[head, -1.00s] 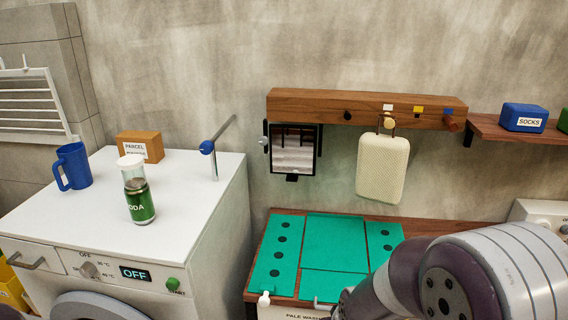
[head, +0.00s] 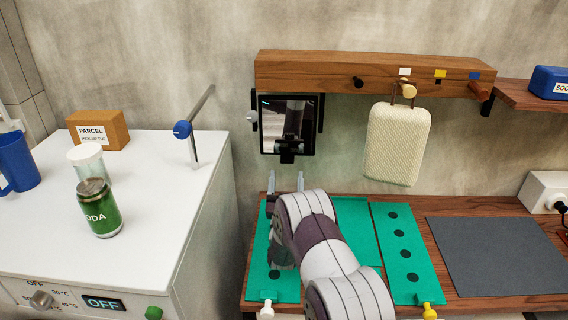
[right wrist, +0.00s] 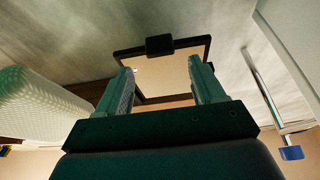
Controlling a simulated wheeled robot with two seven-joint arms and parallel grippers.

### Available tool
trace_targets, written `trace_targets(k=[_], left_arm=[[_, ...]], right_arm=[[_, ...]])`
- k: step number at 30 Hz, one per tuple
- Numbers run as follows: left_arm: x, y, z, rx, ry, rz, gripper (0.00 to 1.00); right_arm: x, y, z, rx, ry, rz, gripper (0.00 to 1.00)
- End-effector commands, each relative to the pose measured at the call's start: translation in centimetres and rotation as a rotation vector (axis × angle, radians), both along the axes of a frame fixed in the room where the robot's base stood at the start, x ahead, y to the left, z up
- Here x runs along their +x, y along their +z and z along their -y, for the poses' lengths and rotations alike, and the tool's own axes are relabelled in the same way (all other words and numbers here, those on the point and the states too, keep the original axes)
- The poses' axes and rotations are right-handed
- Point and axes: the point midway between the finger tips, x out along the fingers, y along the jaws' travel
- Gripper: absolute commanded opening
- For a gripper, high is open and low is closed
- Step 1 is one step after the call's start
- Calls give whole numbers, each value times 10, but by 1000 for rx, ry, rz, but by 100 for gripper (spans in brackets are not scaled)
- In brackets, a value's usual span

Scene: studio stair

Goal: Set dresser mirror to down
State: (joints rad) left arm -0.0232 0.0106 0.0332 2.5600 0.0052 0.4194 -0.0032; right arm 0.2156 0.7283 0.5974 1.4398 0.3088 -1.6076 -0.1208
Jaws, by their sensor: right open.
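The dresser mirror (head: 288,112) hangs in a black frame on the wall, under the left end of the wooden rail. A small black tab sits at its lower edge, and a light knob shows on its left side. In the right wrist view the mirror (right wrist: 170,76) is ahead, with its black tab between the lines of the fingers. My right gripper (head: 286,182) is open and empty, below the mirror and apart from it. Its two fingers also show in the right wrist view (right wrist: 161,88). My left gripper is not in view.
A cream padded bag (head: 397,145) hangs from a peg on the rail (head: 370,72), right of the mirror. A blue-ended metal rod (head: 183,130) stands on the washer at left. Green mats (head: 400,250) and a grey mat (head: 490,255) lie on the wooden counter below.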

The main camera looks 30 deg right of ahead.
Motion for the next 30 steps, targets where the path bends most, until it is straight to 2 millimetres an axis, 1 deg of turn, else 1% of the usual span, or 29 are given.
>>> trace_targets(k=[1,3,6,10,17,18,20,21,23,24,26,28,30], left_arm=[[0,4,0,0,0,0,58],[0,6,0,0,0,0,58],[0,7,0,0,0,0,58],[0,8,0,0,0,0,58],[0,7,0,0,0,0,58],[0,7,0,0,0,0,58],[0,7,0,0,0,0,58],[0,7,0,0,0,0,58],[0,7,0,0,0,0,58],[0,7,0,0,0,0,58],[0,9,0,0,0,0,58],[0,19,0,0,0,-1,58],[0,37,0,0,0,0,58]], right_arm=[[9,6,6,0,-2,2,68],[19,12,13,-1,-2,2,68],[31,16,19,-1,0,1,68],[37,18,23,0,0,0,68],[37,18,23,0,1,-1,68],[37,18,23,0,1,-1,55],[37,18,23,0,1,-1,36],[37,18,23,0,1,-1,22],[37,18,23,0,1,-1,3],[37,18,22,0,1,-1,0],[37,19,22,2,1,-4,0],[35,26,20,17,2,-29,0],[29,36,17,52,1,-85,0]])
